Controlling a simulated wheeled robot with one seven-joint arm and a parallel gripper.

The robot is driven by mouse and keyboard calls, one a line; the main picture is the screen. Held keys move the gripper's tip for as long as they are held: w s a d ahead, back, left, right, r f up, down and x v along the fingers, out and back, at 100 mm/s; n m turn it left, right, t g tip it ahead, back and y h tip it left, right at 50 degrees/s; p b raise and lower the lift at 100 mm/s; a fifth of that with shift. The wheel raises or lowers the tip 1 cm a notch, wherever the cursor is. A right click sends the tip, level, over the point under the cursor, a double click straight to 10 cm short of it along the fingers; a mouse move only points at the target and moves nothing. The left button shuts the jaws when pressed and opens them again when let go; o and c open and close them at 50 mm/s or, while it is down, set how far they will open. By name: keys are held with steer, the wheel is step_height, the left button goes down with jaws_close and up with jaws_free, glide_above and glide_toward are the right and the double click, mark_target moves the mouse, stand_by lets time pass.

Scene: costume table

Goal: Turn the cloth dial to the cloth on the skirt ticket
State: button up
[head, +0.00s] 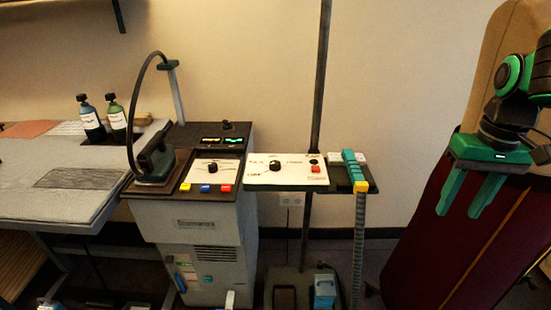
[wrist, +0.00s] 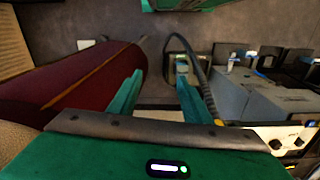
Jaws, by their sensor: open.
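A black dial (head: 275,166) sits on a white panel with small lettering around it, too small to read. Another black dial (head: 212,167) sits on the grey machine's panel beside the iron; I cannot tell for certain which is the cloth dial. A maroon skirt (head: 437,225) hangs on a tan form at the right and also shows in the wrist view (wrist: 75,80). I can make out no ticket on it. My gripper (head: 467,192) is open and empty, pointing down in front of the skirt, well right of both dials. Its fingers also show in the wrist view (wrist: 160,92).
An iron (head: 155,160) with a cable stands left of the panels. Coloured buttons and a teal, yellow-ended handle (head: 354,172) sit near the dials. A dark upright pole (head: 321,75) rises behind the white panel. Two bottles (head: 92,118) (head: 115,115) stand on the left table.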

steer(key=w+a+r+n, duration=0.35)
steer(key=w+a, duration=0.25)
steer(key=w, duration=0.4)
steer(key=n, duration=1.3)
glide_above(276, 162)
step_height(276, 162, down, 9)
steer(key=shift+a+f, duration=0.1)
steer(key=shift+f, duration=0.1)
steer(key=c, duration=1)
steer(key=shift+c, duration=0.2)
